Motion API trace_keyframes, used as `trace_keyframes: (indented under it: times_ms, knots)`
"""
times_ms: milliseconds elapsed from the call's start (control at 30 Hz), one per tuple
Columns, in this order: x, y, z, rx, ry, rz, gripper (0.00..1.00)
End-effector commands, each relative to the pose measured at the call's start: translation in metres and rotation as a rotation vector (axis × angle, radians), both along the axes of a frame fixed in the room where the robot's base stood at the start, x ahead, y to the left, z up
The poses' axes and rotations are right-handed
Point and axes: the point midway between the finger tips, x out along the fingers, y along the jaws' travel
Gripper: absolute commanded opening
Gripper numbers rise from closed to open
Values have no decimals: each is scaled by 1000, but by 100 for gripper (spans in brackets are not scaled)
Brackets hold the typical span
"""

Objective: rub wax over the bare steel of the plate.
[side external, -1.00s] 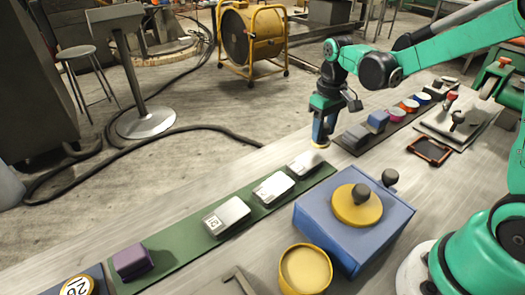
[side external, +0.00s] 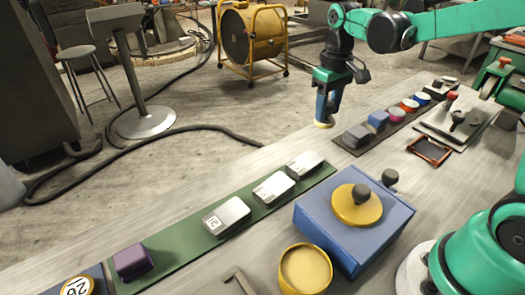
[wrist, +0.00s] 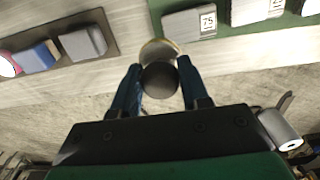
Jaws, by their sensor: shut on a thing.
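My gripper (side external: 326,100) is shut on a round pad (side external: 323,124) with a yellowish edge, held in the air near the far edge of the bench. In the wrist view the pad's dark round knob (wrist: 159,79) sits between the two blue fingers, hiding most of the pad. A round yellow tin (side external: 305,268) stands open at the front, with a paler yellow inside. A yellow disc (side external: 350,213) with a dark knob lies on a blue box (side external: 340,243). A pale grey plate (side external: 480,118) lies at the right; I cannot tell if it is the task's plate.
A green strip (side external: 185,254) carries several grey labelled blocks and a purple block (side external: 132,262). A dark strip (side external: 356,150) carries several coloured pieces. An orange-rimmed tray (side external: 430,150) lies at the right. Bare bench lies between the two strips.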

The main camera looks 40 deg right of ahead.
Motion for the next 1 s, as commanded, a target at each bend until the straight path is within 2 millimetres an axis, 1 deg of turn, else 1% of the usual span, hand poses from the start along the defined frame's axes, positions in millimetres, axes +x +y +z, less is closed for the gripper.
trace_keyframes:
  times_ms: [567,767,1000]
  knots:
    - [0,0,-3,0,0,0,0]
    - [0,0,-15,0,0,0,0]
    - [0,0,-37,0,0,0,0]
